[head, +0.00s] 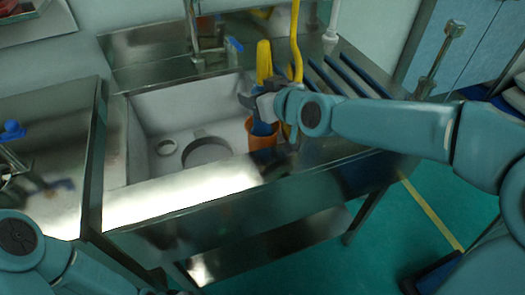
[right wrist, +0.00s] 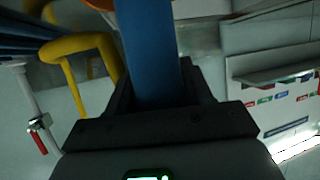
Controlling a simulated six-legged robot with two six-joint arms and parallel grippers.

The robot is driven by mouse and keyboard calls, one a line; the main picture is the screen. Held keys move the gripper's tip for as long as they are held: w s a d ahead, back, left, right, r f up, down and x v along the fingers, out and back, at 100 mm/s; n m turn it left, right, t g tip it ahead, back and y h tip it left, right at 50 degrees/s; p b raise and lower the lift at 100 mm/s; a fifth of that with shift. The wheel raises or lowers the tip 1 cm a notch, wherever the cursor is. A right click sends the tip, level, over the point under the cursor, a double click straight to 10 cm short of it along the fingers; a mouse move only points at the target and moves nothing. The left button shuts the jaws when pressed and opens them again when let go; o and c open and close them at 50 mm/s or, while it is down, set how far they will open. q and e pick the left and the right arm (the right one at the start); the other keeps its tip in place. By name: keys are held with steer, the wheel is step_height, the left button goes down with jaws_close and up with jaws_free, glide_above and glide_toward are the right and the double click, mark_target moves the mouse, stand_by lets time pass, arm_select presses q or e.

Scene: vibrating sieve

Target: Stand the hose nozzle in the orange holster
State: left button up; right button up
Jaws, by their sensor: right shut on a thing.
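The orange holster (head: 262,140) stands at the right end of the sink, by the front rim. My right gripper (head: 254,104) is above it, shut on the blue hose nozzle (head: 262,127). The nozzle's blue lower part shows just over the holster's mouth and appears to reach into it; how deep I cannot tell. In the right wrist view the blue nozzle (right wrist: 152,55) runs between the two dark fingers, and a bit of orange (right wrist: 97,8) shows at the top edge. My left gripper is not in view; only my left arm shows at the lower left.
A yellow hose (head: 296,45) rises behind my right gripper; it also shows in the right wrist view (right wrist: 72,46). The steel sink (head: 160,125) has a faucet (head: 194,40) at the back. Blue bars (head: 345,75) lie on the counter at right.

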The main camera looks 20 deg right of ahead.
steer(key=o, duration=1.1)
steer(key=shift+o, duration=0.2)
steer(key=p+v, duration=0.1)
steer(key=v, duration=1.5)
steer(key=shift+s, duration=0.2)
